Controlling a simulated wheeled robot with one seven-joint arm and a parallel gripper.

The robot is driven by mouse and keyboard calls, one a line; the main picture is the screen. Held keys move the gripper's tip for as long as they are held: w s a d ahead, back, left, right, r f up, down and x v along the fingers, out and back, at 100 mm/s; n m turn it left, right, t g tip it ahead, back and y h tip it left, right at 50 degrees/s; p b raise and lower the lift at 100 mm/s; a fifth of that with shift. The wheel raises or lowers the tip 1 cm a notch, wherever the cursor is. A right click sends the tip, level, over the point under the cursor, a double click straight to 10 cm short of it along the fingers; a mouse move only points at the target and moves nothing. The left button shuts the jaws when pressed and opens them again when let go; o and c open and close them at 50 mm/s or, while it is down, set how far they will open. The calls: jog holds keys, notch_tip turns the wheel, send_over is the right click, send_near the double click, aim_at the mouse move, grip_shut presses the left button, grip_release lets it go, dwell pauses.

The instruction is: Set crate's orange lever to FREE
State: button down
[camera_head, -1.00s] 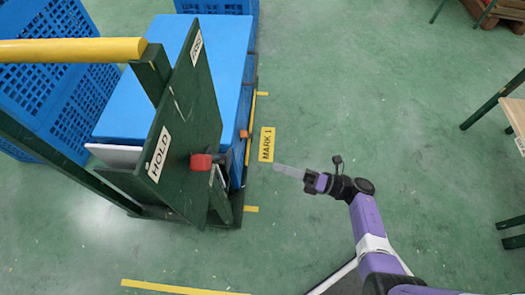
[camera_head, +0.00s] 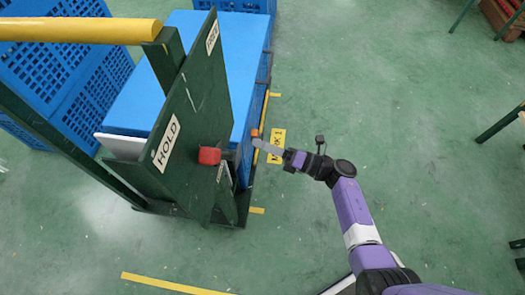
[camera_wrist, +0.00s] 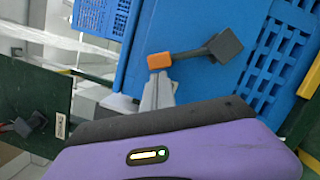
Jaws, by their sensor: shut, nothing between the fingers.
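The blue crate (camera_head: 246,60) stands on a dark green cart. Its orange lever (camera_head: 255,133) shows as a small orange tip on the crate's right side. In the wrist view the orange lever (camera_wrist: 159,60) has an orange end on a dark grey arm, running right to a dark block on the blue wall. My gripper (camera_head: 259,144) is shut and empty, its fingertips close to the orange end. In the wrist view my gripper (camera_wrist: 158,78) is just below the orange end; I cannot tell whether they touch. No lever setting label is readable there.
The green upright panel (camera_head: 190,110) carries a HOLD label (camera_head: 166,145), a second label (camera_head: 212,36) too small to read surely, and a red knob (camera_head: 209,156). A yellow handle bar (camera_head: 75,28) is at upper left. The floor at right is mostly clear.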

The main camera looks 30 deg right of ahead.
jog(key=shift+r, duration=0.1)
dwell(0.3)
jog(key=w+d+r+m+p, duration=0.1)
jog(key=w+m+p, duration=0.1)
jog(key=m+p, duration=0.1)
jog(key=w+d+r+m+g+h+p, duration=0.1)
jog(key=w+d+m+p, duration=0.1)
jog(key=m, duration=0.2)
jog(key=w+d+r+m+h+p, duration=0.1)
jog(key=w+d+m+p, duration=0.1)
jog(key=m+p, duration=0.1)
jog(key=shift+w+r+m+g+p, duration=0.1)
jog(key=shift+w+m+g+p, duration=0.2)
jog(key=shift+w+g, duration=0.1)
jog(key=shift+w+d, duration=0.4)
jog(key=shift+w, duration=0.15)
jog(key=shift+w+d, duration=0.1)
